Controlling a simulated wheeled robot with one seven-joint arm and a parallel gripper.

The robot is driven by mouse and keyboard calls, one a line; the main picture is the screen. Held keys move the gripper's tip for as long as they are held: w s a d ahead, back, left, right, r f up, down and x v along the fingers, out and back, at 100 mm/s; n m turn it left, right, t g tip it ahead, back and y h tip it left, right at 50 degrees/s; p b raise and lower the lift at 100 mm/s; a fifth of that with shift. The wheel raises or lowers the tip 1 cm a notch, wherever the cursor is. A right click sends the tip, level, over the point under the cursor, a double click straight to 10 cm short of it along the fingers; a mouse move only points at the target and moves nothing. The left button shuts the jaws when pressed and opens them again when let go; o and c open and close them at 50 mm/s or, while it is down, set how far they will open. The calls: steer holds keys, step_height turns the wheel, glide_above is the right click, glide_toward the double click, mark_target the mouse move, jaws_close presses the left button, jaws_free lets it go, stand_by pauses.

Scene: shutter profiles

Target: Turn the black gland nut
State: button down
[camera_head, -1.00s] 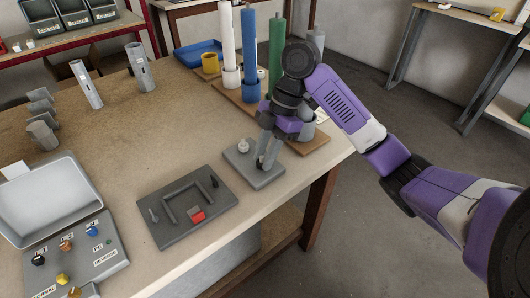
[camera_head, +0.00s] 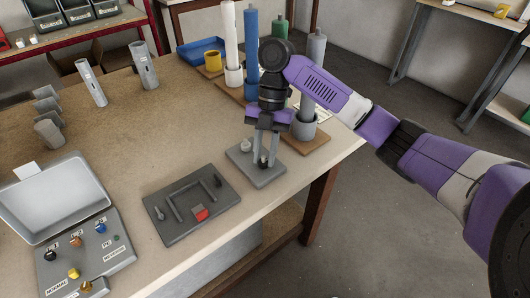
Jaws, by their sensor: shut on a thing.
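A grey plate (camera_head: 262,176) lies near the table's right edge with two fittings on it. The left fitting (camera_head: 246,145) is pale and stands upright, free of my gripper. The black gland nut (camera_head: 263,161) is at the other fitting, a small dark shape mostly hidden between my fingers. My gripper (camera_head: 264,160) points straight down over the plate, one finger on each side of the nut, shut on it.
A dark plate (camera_head: 175,228) with grey bars and a red block (camera_head: 201,214) lies to the left. A switch box (camera_head: 90,255) with an open lid stands front left. Coloured cylinders (camera_head: 250,45) stand behind my gripper. The table's middle is clear.

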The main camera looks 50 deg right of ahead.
stand_by(0.4)
steer(key=c, duration=1.2)
jaws_free()
steer(key=shift+o, duration=0.2)
steer(key=p+v, duration=0.6)
steer(key=v, duration=0.1)
steer(key=shift+r, duration=0.4)
steer(key=shift+w+d, duration=0.1)
steer(key=shift+w, duration=0.05)
